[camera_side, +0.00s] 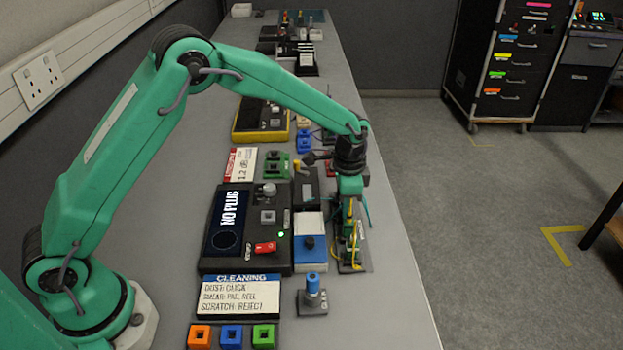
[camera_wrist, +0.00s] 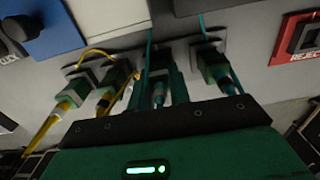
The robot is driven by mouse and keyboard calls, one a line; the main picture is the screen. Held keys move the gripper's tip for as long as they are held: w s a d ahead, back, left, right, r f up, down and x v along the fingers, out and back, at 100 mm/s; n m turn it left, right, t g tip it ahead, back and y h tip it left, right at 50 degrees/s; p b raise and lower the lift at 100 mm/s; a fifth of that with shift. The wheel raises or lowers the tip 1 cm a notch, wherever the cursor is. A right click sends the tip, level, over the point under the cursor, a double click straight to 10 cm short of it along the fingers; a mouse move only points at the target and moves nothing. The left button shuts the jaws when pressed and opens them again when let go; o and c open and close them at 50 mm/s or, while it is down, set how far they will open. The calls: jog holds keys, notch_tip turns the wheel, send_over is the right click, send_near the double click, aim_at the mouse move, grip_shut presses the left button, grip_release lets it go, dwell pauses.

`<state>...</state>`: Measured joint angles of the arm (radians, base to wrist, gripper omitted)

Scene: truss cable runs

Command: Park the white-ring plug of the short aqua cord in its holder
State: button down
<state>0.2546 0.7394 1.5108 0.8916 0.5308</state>
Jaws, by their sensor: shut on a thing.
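In the wrist view my gripper (camera_wrist: 158,80) is shut on a dark green plug (camera_wrist: 158,88) with a pale band; the ring's exact colour is hard to tell. An aqua cord (camera_wrist: 150,48) runs up beside it. A grey holder (camera_wrist: 157,55) is just beyond the plug, but the fingers hide whether the plug is in it. To the right, another green plug (camera_wrist: 216,72) is at a grey holder, with an aqua cord (camera_wrist: 203,27) above it. In the side view my gripper (camera_side: 350,228) is low over the grey holder strip (camera_side: 352,266).
Two plugs with yellow cords (camera_wrist: 72,96) (camera_wrist: 113,82) stand close on the left in the wrist view. A red REJECT box (camera_wrist: 298,38) is at the right. In the side view a blue-and-white box (camera_side: 310,258) stands left of the gripper and a blue-capped post (camera_side: 312,292) stands in front.

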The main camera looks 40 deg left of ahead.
dwell(0.4)
jog(key=c, duration=1.2)
grip_release()
jog(key=shift+r, duration=0.15)
jog(key=shift+r, duration=2.3)
jog(key=shift+r, duration=0.1)
jog(key=shift+r, duration=1.9)
jog(key=shift+r, duration=0.1)
